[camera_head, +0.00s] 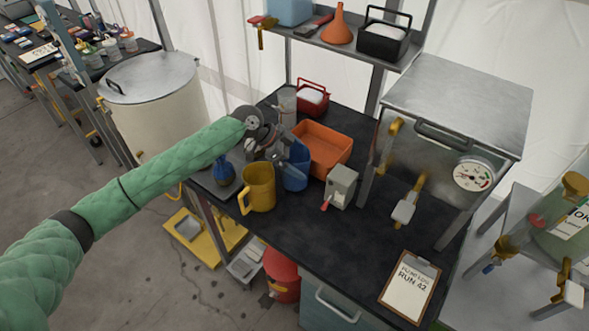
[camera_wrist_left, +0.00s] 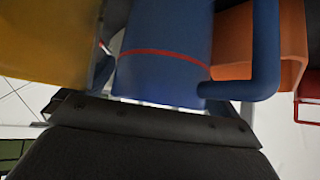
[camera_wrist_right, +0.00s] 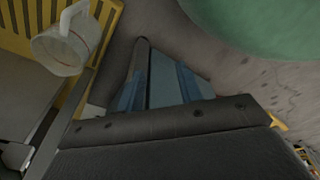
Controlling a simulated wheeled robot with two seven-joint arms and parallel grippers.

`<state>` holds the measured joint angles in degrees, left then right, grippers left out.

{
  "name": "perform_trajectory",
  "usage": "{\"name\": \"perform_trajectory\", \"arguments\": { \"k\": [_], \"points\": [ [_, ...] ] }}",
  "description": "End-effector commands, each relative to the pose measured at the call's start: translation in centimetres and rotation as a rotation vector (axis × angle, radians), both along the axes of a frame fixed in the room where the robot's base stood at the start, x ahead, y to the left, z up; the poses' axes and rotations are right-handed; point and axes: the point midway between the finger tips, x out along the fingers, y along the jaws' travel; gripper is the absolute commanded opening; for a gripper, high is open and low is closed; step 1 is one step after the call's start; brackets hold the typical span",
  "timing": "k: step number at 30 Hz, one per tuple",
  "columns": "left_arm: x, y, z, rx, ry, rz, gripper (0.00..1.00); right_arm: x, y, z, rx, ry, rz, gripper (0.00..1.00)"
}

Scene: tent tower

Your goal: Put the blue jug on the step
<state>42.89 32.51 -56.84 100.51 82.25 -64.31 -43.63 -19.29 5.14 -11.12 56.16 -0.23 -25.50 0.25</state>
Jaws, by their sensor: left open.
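The blue jug (camera_head: 297,170) stands on the black table, between the yellow jug (camera_head: 260,187) and the orange tray. My left gripper (camera_head: 284,156) is open right at the blue jug, from its left and upper side; I cannot tell whether the fingers touch it. In the left wrist view the blue jug (camera_wrist_left: 165,55) fills the middle, with a red line around it and its handle to the right. A yellow platform, seemingly the step (camera_head: 203,252), is on the floor left of the table. My right gripper (camera_wrist_right: 165,80) shows only in its wrist view, away from the blue jug; its opening is unclear.
The orange tray (camera_head: 345,156), a grey box with a red lever (camera_head: 341,186) and a dark round flask (camera_head: 223,171) crowd the jug. A large drum (camera_head: 150,110) stands behind my left arm. A white cup (camera_wrist_right: 65,45) shows by yellow slats.

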Motion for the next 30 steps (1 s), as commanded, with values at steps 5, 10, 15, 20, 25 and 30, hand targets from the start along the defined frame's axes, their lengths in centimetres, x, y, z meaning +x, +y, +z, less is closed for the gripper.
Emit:
{"name": "perform_trajectory", "arguments": {
  "k": [5,10,15,20,25,30],
  "points": [
    [0.0,-0.2,-0.1,0.000,-0.001,0.001,1.00,0.4,-0.2,0.2,-0.001,-0.004,0.000,0.36],
    [0.0,-0.2,-0.1,0.000,-0.001,0.001,0.78,0.3,-0.3,0.1,-0.003,-0.003,0.000,0.36],
    [0.0,-0.2,-0.1,0.000,-0.001,0.001,0.52,-0.1,-0.3,0.0,-0.004,0.002,0.000,0.36],
    [0.0,-0.1,-0.1,0.000,-0.001,0.001,0.52,-0.3,-0.2,0.0,-0.002,0.004,0.001,0.36],
    [0.1,-0.1,1.1,0.000,-0.001,0.001,0.52,-0.3,0.1,0.5,0.001,-0.002,0.000,0.36],
    [0.1,-0.1,4.1,-0.001,-0.003,0.001,0.52,-4.2,-0.3,-0.4,-0.001,0.032,0.001,0.36]
  ]
}}
